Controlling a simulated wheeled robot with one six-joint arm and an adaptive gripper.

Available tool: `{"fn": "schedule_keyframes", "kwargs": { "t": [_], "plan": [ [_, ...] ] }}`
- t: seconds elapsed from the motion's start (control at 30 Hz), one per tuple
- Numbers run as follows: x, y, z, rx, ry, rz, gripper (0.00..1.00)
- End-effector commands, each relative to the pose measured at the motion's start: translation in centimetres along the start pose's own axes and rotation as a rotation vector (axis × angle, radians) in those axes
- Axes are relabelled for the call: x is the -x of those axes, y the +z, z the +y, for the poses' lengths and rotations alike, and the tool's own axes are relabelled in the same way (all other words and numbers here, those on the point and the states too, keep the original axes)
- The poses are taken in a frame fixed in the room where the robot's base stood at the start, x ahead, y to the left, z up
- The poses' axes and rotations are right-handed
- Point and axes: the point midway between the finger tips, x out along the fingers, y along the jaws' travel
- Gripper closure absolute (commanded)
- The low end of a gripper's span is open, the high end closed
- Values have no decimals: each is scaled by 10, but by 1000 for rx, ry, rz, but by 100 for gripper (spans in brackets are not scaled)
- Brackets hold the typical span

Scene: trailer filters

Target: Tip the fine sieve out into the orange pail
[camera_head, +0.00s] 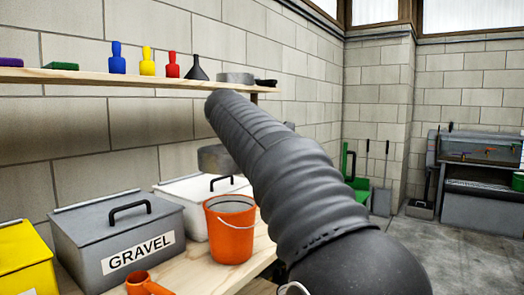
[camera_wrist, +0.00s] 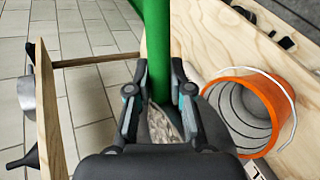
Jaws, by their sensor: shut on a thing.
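My gripper (camera_wrist: 160,92) is shut on a green handle (camera_wrist: 157,45), which I take to be the fine sieve's. In the head view, a grey round rim, likely that sieve (camera_head: 213,158), pokes out left of my arm, in front of the white bin and up-left of the orange pail. A speckled, stony patch (camera_wrist: 160,126) shows between the fingers; most of the sieve is hidden, and I cannot tell its tilt. The orange pail (camera_head: 230,232) stands upright on the wooden bench with its mouth open; it also shows right of my gripper in the wrist view (camera_wrist: 232,118).
A grey GRAVEL bin (camera_head: 118,240), a white bin (camera_head: 185,188) and a yellow bin (camera_head: 25,260) line the bench. A small orange item (camera_head: 142,283) lies in front. The shelf (camera_head: 130,76) above holds bottles, a funnel (camera_head: 196,68) and a grey round item (camera_head: 235,78).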

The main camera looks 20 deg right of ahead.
Motion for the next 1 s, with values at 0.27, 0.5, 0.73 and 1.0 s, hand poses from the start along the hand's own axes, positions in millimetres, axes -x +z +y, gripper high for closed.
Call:
{"fn": "schedule_keyframes", "kwargs": {
  "t": [0.27, 0.5, 0.73, 1.0],
  "plan": [
    [-4, 1, 8, -51, 172, -9, 100],
    [-9, -1, 16, -99, 325, -16, 100],
    [-12, -3, 22, -135, 450, -20, 100],
    [-9, -2, 31, -181, 594, -28, 100]
  ]
}}
